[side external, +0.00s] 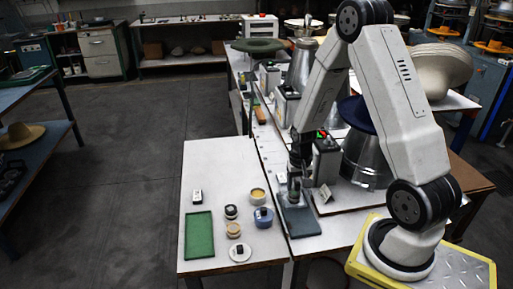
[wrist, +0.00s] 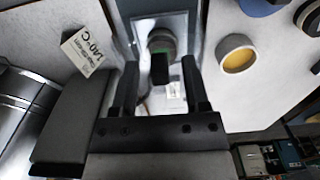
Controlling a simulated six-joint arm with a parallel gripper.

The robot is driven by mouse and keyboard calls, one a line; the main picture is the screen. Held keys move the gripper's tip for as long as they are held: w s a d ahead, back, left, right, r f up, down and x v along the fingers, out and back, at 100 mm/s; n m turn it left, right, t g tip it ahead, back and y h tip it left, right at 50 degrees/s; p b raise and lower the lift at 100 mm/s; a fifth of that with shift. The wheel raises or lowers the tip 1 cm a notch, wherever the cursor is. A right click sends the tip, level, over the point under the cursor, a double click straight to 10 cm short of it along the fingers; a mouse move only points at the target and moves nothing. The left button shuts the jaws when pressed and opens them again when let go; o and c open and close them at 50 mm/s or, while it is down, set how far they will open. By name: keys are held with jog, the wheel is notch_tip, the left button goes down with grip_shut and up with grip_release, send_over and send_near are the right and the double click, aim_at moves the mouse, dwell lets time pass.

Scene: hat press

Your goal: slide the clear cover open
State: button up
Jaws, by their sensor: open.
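In the side view my gripper (side external: 294,180) is low over the plate; the cover is hard to make out there.
A "140°C" card (wrist: 85,50) stands beside the plate. A metal cone with a dark blue hat (side external: 366,160) is to the right. A green tray (side external: 199,236), a yellow-topped cup (wrist: 237,54) and several small pots are on the left table.

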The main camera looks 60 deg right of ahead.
grip_shut()
dwell(1.4)
